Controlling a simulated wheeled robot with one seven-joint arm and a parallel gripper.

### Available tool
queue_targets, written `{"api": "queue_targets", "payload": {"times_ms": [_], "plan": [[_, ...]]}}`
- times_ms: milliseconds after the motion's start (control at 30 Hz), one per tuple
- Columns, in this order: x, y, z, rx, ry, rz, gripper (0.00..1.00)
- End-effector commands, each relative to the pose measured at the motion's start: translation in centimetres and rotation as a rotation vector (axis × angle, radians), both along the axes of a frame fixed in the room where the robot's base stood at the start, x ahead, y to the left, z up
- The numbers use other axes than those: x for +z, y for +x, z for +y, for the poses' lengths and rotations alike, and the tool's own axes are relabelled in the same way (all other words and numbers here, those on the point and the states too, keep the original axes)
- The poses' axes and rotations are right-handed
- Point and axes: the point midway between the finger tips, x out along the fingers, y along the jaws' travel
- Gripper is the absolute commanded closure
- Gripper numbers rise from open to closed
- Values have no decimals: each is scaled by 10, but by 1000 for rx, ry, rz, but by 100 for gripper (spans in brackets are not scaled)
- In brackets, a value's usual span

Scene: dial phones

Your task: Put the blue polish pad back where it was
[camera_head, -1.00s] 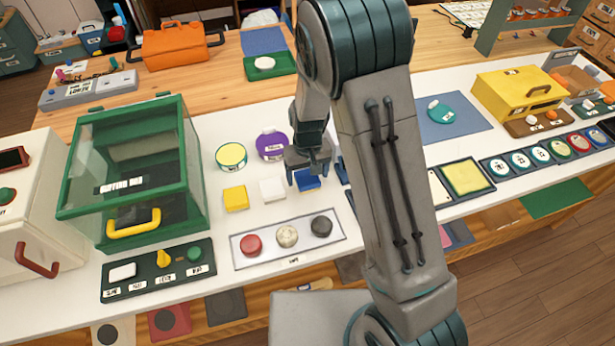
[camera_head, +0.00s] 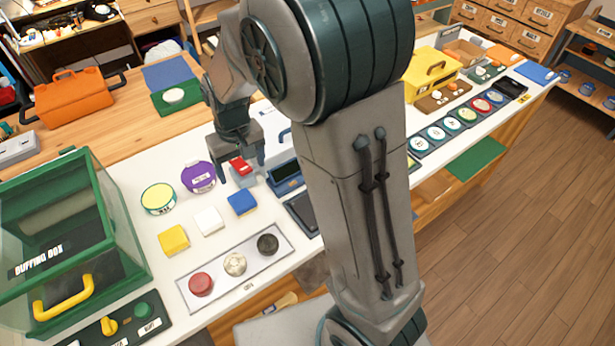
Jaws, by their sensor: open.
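The blue polish pad (camera_head: 242,203) lies flat on the white worktop, at the right end of a row with a white pad (camera_head: 208,221) and a yellow pad (camera_head: 173,239). My gripper (camera_head: 241,174) is open, pointing down, a little behind the blue pad and apart from it. A small red piece (camera_head: 240,167) on a grey object shows between its fingers; I cannot tell whether they touch it. Nothing blue is in the gripper.
A tray (camera_head: 236,264) with red, cream and black discs lies in front. The green buffing box (camera_head: 110,205) is at left. My arm hides part of the worktop.

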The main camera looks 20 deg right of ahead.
Motion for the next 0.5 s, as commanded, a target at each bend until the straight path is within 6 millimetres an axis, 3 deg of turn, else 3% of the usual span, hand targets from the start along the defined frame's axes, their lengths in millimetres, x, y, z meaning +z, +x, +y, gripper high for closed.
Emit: {"api": "queue_targets", "payload": {"times_ms": [200, 500], "plan": [[48, -39, -40, -67, 37, -62, 22], [89, -103, -84, -149, 48, -153, 22]]}}
